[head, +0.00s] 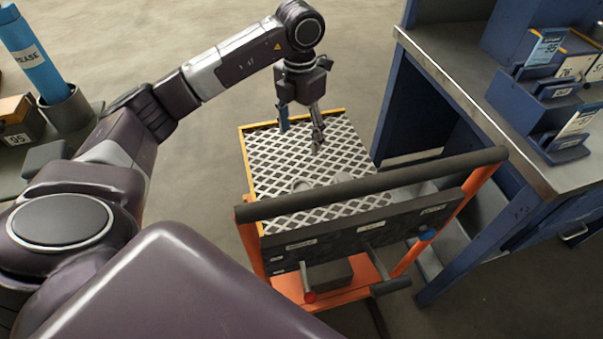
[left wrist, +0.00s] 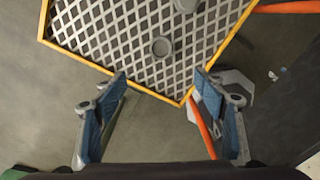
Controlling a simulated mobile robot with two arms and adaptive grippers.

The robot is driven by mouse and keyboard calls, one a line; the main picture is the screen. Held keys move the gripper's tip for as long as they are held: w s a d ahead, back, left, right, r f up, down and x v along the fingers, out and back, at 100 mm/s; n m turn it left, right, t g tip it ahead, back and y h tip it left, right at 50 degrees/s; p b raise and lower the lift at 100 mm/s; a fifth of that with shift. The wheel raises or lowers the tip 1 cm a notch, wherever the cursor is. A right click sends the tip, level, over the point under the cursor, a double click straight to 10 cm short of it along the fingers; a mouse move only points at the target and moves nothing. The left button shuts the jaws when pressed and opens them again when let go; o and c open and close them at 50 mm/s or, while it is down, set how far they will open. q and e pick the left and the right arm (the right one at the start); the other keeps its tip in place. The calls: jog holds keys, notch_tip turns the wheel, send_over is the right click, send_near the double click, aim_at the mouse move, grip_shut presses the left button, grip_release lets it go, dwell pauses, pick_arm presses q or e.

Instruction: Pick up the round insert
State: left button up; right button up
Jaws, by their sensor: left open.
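Two small round grey pieces lie on the lattice-topped tray of a cart. One round piece (head: 302,185) is left of the other (head: 343,177) in the head view, close to the dark handle bar. The left wrist view shows one round piece (left wrist: 160,46) near the middle and another (left wrist: 186,5) cut by the top edge. I cannot tell which is the round insert. My left gripper (head: 300,140) is open and empty above the far part of the tray. In the left wrist view its fingers (left wrist: 160,80) are spread, with the nearer round piece beyond them. My right gripper is not in view.
The tray (head: 245,150) has a raised yellow rim. The cart's dark handle bar (head: 380,186) crosses its near side on orange posts. A blue workbench (head: 470,110) with bins stands right. A blue cylinder (head: 35,62) stands left. Open floor lies behind the cart.

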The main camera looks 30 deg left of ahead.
pick_arm(q)
jog(key=b, duration=0.5)
send_over(301, 189)
notch_tip(301, 189, down, 8)
notch_tip(301, 189, down, 5)
jog(key=b, duration=0.5)
jog(key=shift+w+a+b, duration=0.1)
jog(key=shift+a+b, duration=0.05)
jog(key=shift+b, duration=0.15)
jog(key=shift+f, duration=0.55)
notch_tip(301, 189, down, 2)
jog(key=shift+f+b, duration=0.15)
jog(key=shift+b, duration=0.2)
notch_tip(301, 189, down, 5)
jog(key=shift+r+b, duration=0.15)
jog(key=shift+b, duration=0.4)
jog(key=shift+r, duration=0.15)
grip_shut()
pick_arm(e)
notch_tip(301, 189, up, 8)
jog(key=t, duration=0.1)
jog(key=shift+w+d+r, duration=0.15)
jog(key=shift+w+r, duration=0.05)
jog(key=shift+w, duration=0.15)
